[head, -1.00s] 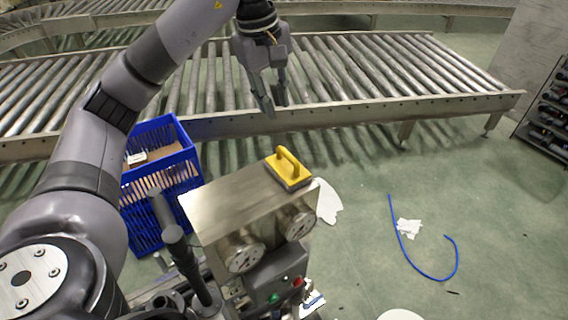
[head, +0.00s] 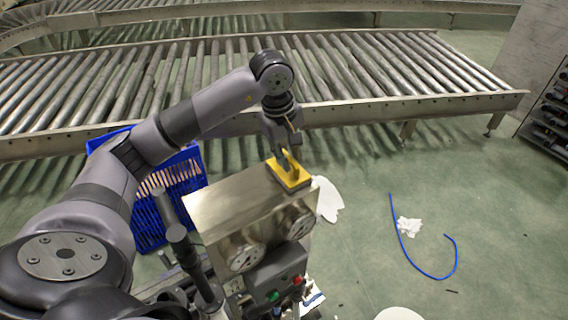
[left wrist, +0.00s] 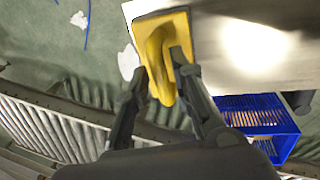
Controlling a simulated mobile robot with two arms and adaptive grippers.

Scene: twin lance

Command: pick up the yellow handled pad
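The yellow handled pad (head: 291,178) lies on the top of the steel box (head: 240,200), near its right end. Its raised yellow handle (left wrist: 160,62) shows in the left wrist view. My left gripper (head: 289,158) points down at the pad from above. In the left wrist view my left gripper (left wrist: 160,66) is open, with one finger on each side of the handle. The right finger overlaps the handle in that view; I cannot tell whether it touches. The fingers hide part of the handle. My right gripper is not in view.
A blue crate (head: 198,170) stands left of the box. The box front has gauges and red and green buttons. A roller conveyor (head: 380,65) runs behind. A blue hose (head: 402,245) and white scraps (head: 409,227) lie on the floor at right.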

